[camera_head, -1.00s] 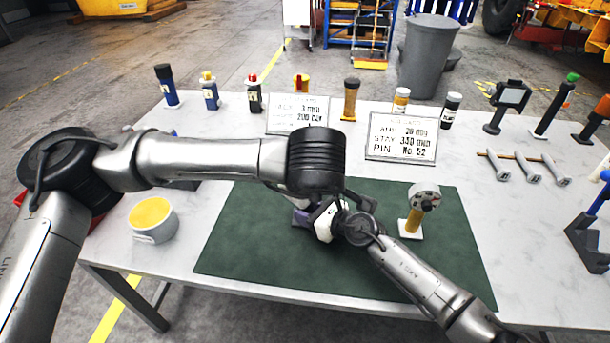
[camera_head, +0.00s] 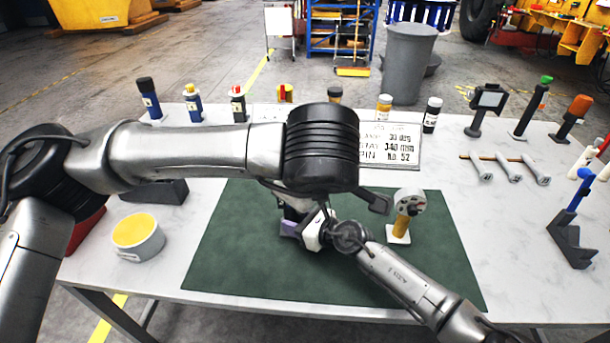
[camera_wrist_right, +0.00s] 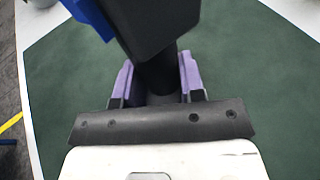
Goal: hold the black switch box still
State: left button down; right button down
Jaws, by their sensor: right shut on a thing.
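My right gripper (camera_head: 294,226) is low over the green mat (camera_head: 235,260), near its middle. In the right wrist view its two purple-padded fingers (camera_wrist_right: 157,82) are shut on the dark stem of a black, box-like thing, which looks like the black switch box (camera_wrist_right: 160,28). A blue part (camera_wrist_right: 90,15) shows at its upper left; I cannot tell whether it belongs to the box. In the head view my left arm's black wrist covers most of the box, and my left gripper is hidden.
A round gauge-like head on a yellow stem (camera_head: 404,222) stands right of my right gripper. A white pot with yellow content (camera_head: 138,238) is at left. Several bottles and a sign (camera_head: 405,150) line the back. Tools (camera_head: 500,170) lie at right. The front of the mat is clear.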

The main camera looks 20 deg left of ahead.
jog(key=c, duration=0.6)
grip_release()
jog(key=shift+s+d+f, duration=0.1)
jog(key=shift+f, duration=0.2)
jog(key=shift+c, duration=0.2)
jog(key=shift+d+r, duration=0.1)
